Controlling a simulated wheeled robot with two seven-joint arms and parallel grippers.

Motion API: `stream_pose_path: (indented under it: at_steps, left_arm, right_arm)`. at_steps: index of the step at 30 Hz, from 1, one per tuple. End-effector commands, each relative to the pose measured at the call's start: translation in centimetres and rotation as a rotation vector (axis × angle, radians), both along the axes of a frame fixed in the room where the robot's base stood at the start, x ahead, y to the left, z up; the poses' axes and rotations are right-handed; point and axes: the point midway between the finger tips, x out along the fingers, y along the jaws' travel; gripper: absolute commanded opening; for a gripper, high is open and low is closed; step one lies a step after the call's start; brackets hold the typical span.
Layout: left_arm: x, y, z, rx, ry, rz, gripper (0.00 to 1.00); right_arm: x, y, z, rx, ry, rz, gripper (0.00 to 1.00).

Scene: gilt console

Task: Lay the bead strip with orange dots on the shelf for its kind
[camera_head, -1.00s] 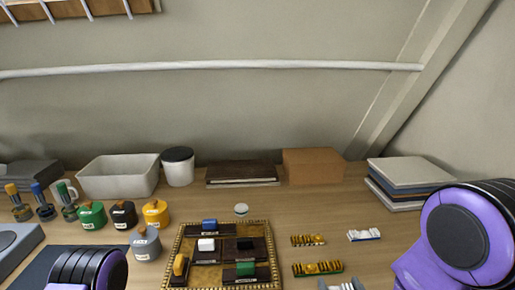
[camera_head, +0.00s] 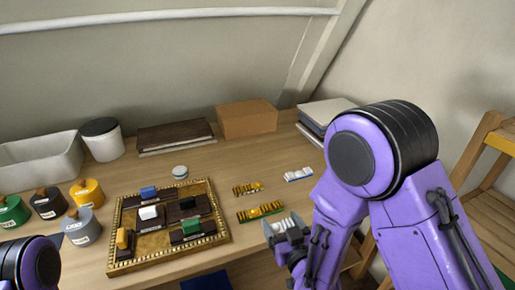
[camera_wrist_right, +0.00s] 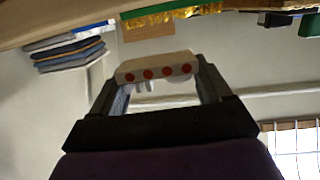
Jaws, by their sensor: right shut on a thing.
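My right gripper (camera_head: 281,228) is shut on a white bead strip (camera_head: 285,225), held near the table's front right edge. In the right wrist view the strip (camera_wrist_right: 156,69) spans the two fingers and shows a row of round red-orange dots, with pale beads partly visible behind it. Two gold bead strips, one smaller (camera_head: 248,188) and one with a green base (camera_head: 260,212), lie on the table just beyond the gripper. A white strip with a blue base (camera_head: 299,174) lies to their right. My left arm shows at the lower left, its gripper out of frame.
A gilt-edged board (camera_head: 222,236) with labelled dark holders and coloured blocks stands left of the strips. A cardboard box (camera_head: 247,119) and stacked pads (camera_head: 326,112) stand behind. A wooden frame (camera_head: 483,145) stands at right, off the table. A dark blue item lies at the front edge.

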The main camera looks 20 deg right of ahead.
Motion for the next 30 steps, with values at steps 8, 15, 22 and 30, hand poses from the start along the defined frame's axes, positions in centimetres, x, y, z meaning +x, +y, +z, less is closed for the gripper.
stream_pose_path:
  at_steps: [8,15,22,30]
  left_arm:
    - [0.0,0.0,0.0,0.000,0.000,0.000,1.00]
    - [0.0,0.0,0.0,0.000,0.000,0.000,1.00]
    - [0.0,0.0,0.0,0.000,0.000,0.000,1.00]
    - [0.0,0.0,0.0,0.000,0.000,0.000,1.00]
  right_arm:
    - [2.0,-2.3,4.7,0.008,-0.010,-0.061,0.43]
    - [4.5,-7.0,10.3,0.002,-0.004,-0.047,0.43]
    - [4.6,-7.0,8.7,-0.001,0.005,0.054,0.43]
    - [4.5,-6.5,8.2,-0.001,0.003,0.080,0.43]
